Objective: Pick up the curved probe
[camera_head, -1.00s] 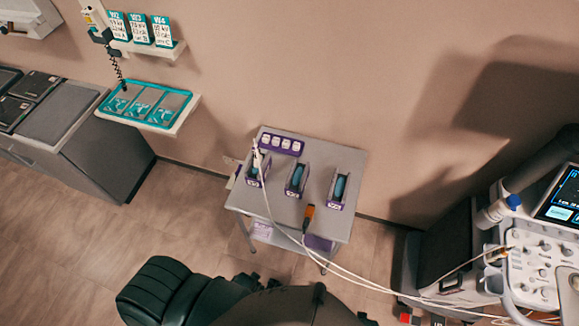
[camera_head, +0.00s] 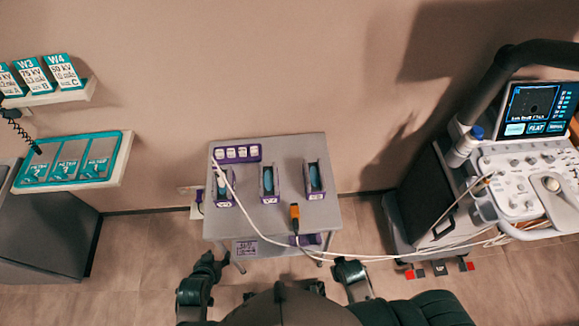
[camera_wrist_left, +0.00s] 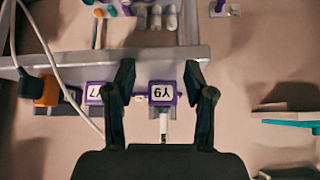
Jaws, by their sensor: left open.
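A white probe (camera_head: 220,164) with a white cable stands in the left of three purple holders on the grey table; I cannot tell whether its head is curved. In the left wrist view, a white piece (camera_wrist_left: 163,125) shows beyond the holder labelled Y9 (camera_wrist_left: 162,93). The middle holder (camera_head: 269,198) and right holder (camera_head: 315,194) show teal insides. My left gripper (camera_head: 211,263) is open and empty, in front of the table's left front corner. In the wrist view its fingers (camera_wrist_left: 159,72) frame the Y9 holder. My right gripper (camera_head: 350,266) is right of the table front, its jaws unclear.
White cables (camera_head: 400,256) run from the table to the scanner console (camera_head: 530,190) on the right. An orange-and-black part (camera_head: 295,217) lies at the table's front edge. A purple rack (camera_head: 237,154) sits at the back. A filter tray (camera_head: 70,160) hangs on the wall at left.

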